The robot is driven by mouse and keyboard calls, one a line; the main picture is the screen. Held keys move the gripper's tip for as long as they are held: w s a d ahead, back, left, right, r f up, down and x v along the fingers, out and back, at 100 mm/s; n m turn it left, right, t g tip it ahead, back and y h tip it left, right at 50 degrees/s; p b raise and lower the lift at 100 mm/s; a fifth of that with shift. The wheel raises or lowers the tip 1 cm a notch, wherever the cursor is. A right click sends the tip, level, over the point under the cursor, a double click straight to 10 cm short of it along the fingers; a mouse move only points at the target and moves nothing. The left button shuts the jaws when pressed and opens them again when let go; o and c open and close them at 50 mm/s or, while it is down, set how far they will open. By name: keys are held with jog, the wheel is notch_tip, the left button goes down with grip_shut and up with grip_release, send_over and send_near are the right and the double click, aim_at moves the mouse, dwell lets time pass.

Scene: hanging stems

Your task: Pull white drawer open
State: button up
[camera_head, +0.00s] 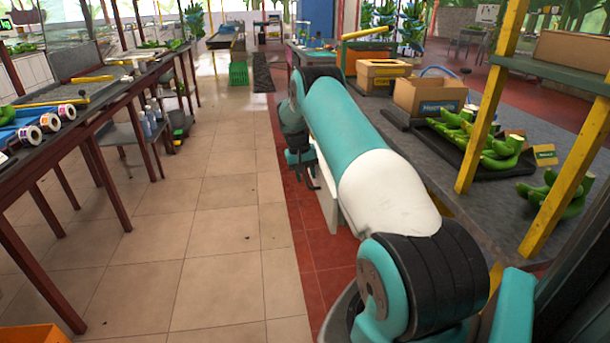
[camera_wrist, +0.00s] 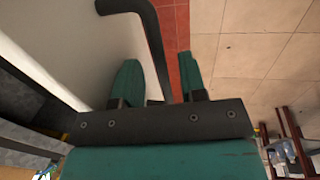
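The white drawer (camera_wrist: 60,45) fills the left of the wrist view as a plain pale front. Its black bar handle (camera_wrist: 152,35) sticks out and bends down the picture between the teal fingers of my gripper (camera_wrist: 160,75). The fingers stand apart, one on each side of the bar, with a gap visible to the right finger. The bar's lower end is hidden by the gripper's dark crosspiece. In the head view my gripper (camera_head: 303,170) is beside the counter's aisle side, and a strip of white front (camera_head: 328,207) shows below my arm, which hides most of it.
The grey counter (camera_head: 405,150) on the right holds cardboard boxes (camera_head: 428,93) and a black tray of green bananas (camera_head: 465,140). Yellow posts (camera_head: 492,100) stand near my arm. Tables with red legs (camera_head: 96,165) line the left. The tiled aisle (camera_head: 215,215) between is clear.

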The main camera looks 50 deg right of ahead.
jog(key=shift+r, duration=0.1)
notch_tip(320, 180, up, 17)
jog(key=w+a, duration=0.2)
jog(key=shift+a+p, duration=0.2)
jog(key=shift+p, duration=0.2)
jog(key=shift+w, duration=0.1)
dwell(0.3)
jog(key=w+a+r+n+t+p, duration=0.1)
jog(key=a+r+n, duration=0.1)
jog(key=a+r, duration=0.35)
jog(key=w+a+r+n+p, duration=0.1)
jog(key=a+r+n, duration=0.1)
jog(key=a, duration=0.6)
jog(key=s+a+r+n+t+y+p, duration=0.1)
jog(key=s+a+r+n, duration=0.2)
jog(key=a, duration=0.6)
jog(key=s+a+r+n+y, duration=0.1)
jog(key=s+a+r+n, duration=0.2)
jog(key=a, duration=0.6)
jog(key=s+a+n+y+p, duration=0.1)
jog(key=s+a+n+y, duration=0.1)
jog(key=s+a, duration=0.7)
jog(key=s+a+r+n+y+p, duration=0.1)
jog(key=s+a+n, duration=0.2)
jog(key=s+a, duration=0.7)
jog(key=s, duration=0.7)
jog(key=shift+s+a+g+y+p, duration=0.15)
jog(key=shift+s+g+y+p, duration=0.15)
jog(key=shift+y, duration=0.1)
